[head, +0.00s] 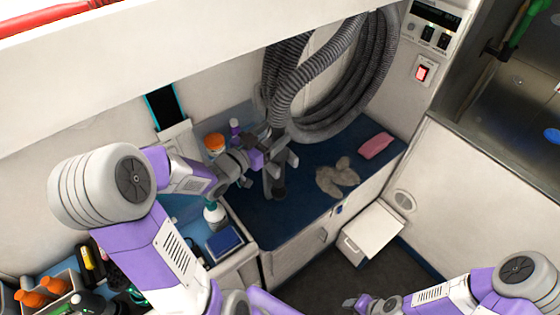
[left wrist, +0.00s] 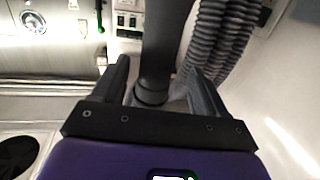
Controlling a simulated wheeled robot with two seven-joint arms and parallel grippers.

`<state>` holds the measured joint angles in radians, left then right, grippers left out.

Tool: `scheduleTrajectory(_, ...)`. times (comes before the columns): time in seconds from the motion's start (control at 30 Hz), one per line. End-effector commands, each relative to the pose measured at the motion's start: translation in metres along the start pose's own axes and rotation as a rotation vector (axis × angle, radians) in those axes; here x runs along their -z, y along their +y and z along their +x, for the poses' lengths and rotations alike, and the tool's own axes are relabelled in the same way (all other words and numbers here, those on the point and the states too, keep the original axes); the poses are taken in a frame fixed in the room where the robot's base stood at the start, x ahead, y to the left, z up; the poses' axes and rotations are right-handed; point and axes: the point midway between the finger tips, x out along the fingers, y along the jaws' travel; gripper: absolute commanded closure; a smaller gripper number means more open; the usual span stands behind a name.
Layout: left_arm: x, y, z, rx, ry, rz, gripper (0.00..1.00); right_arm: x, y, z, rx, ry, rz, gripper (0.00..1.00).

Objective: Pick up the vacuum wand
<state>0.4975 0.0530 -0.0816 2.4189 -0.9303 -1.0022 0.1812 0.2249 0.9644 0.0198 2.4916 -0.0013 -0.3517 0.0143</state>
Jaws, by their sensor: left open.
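The vacuum wand is a dark grey tube (left wrist: 165,40) that stands between the two fingers of my left gripper (left wrist: 160,92) in the left wrist view, with a collar near the palm. The fingers are open on either side of it, and I see a gap at least on the left. In the head view my left gripper (head: 280,161) is at the lower end of the coiled grey hose (head: 290,100), above the blue bench mat; the wand is partly hidden there by the gripper. My right gripper (head: 362,302) is low in the head view, away from the wand; its jaw opening is unclear.
The blue mat (head: 305,205) carries a grey-brown cloth-like heap (head: 337,178) and a folded pink cloth (head: 376,146). An orange-capped jar (head: 214,143) and purple-topped bottle stand behind my left wrist. A white step box (head: 372,230) stands before the bench. Dark floor is clear beside it.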

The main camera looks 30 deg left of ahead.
Motion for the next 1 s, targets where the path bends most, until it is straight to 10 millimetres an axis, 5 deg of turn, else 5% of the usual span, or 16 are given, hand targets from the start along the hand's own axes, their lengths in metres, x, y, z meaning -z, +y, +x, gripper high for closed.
scheduleTrajectory(0.3,-0.007,0.005,0.041,-0.002,-0.001,-0.001,0.27,0.000,-0.001,-0.003,0.000,0.001,0.000,0.57)
scheduleTrajectory(0.57,-0.007,0.005,0.044,0.000,-0.001,-0.001,0.27,0.001,-0.001,-0.003,0.000,0.002,0.000,0.57)
scheduleTrajectory(1.0,-0.006,0.005,0.044,0.000,0.002,0.000,0.89,0.000,-0.001,-0.003,0.000,0.001,0.000,0.57)
